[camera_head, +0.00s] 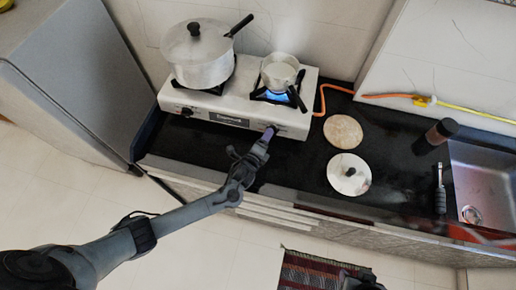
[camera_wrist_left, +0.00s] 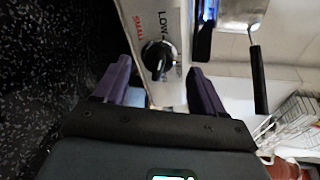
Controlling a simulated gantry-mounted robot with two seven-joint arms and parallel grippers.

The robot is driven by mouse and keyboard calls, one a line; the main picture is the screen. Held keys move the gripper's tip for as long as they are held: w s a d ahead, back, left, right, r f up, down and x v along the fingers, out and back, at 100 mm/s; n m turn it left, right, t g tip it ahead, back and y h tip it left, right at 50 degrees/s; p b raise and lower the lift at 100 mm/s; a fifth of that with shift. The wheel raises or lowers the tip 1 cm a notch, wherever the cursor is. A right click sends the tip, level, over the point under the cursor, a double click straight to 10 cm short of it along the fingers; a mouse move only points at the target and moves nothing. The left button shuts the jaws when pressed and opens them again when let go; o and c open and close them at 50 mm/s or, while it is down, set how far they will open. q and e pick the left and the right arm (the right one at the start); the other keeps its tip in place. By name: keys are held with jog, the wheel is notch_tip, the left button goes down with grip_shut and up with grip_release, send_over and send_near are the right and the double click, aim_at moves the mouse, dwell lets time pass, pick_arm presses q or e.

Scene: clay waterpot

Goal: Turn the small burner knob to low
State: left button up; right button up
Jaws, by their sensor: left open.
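The small burner knob (camera_wrist_left: 158,58) is black and sits on the stove's white front panel, beside the printed words LOW and SMALL, in the left wrist view. In the head view the knob (camera_head: 274,127) is mostly hidden by the purple fingertips. My left gripper (camera_head: 266,137) is at the right end of the stove front. In the wrist view its two purple fingers (camera_wrist_left: 158,68) are open and apart, one on each side of the knob; contact is not visible. The small burner (camera_head: 272,95) shows a blue flame under a small pot (camera_head: 280,71).
A large lidded pot (camera_head: 201,56) stands on the left burner of the white stove (camera_head: 228,107). A round board (camera_head: 343,131), a loose lid (camera_head: 349,173) and a dark bottle (camera_head: 438,133) are on the black counter. An orange hose (camera_head: 322,98) runs right. A dark part at the bottom edge is unclear.

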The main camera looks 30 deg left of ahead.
pick_arm(q)
jog(key=v, duration=0.7)
jog(key=shift+p, duration=0.3)
